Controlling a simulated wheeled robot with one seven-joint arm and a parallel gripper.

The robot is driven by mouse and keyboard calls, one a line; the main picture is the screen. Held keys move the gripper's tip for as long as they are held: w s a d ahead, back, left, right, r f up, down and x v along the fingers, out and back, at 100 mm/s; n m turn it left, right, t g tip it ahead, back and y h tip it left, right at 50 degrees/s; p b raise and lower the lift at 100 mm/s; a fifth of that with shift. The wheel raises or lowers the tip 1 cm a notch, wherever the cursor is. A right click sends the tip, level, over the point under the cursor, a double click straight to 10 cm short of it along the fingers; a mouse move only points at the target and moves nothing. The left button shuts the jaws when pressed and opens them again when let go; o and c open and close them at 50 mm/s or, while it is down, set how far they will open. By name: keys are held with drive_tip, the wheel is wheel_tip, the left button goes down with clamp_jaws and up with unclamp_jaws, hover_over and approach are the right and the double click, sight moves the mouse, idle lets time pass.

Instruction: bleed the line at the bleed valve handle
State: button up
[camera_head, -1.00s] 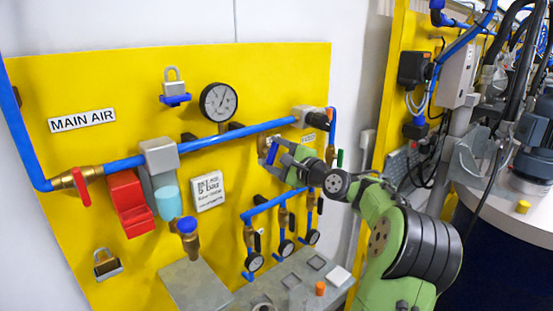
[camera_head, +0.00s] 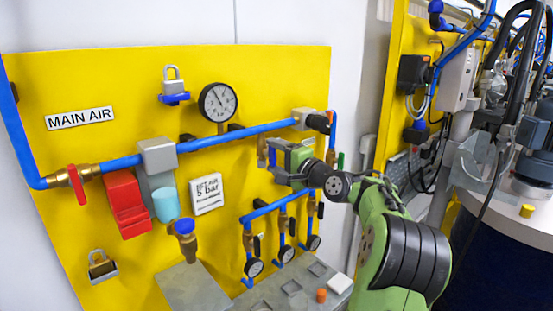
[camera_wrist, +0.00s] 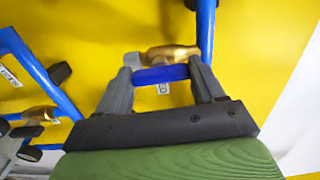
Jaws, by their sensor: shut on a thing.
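The bleed valve handle (camera_wrist: 161,75) is a blue bar in front of a brass valve body (camera_wrist: 172,54) under a blue pipe in the wrist view. My gripper (camera_wrist: 163,70) is shut on it, with one dark finger at each end of the bar. In the head view my gripper (camera_head: 268,154) reaches the right part of the yellow panel, below the end of the main blue pipe. There the handle (camera_head: 272,157) shows as a small, nearly upright blue strip between the fingers. My gripper hides most of the valve body in that view.
A pressure gauge (camera_head: 218,102) sits above the main pipe (camera_head: 230,135). A red-handled valve (camera_head: 78,183) is at left. Several small gauges with branch valves hang below my gripper. A grey bench (camera_head: 195,286) juts out beneath the panel.

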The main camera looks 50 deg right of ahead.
drive_tip(key=o, duration=1)
drive_tip(key=shift+o, duration=0.2)
drive_tip(key=s+a+b, duration=0.1)
drive_tip(key=s+b, duration=0.1)
drive_tip(key=s, duration=1.3)
drive_tip(key=shift+s+a, duration=0.35)
drive_tip(key=shift+a, duration=0.05)
drive_tip(key=shift+f, duration=0.1)
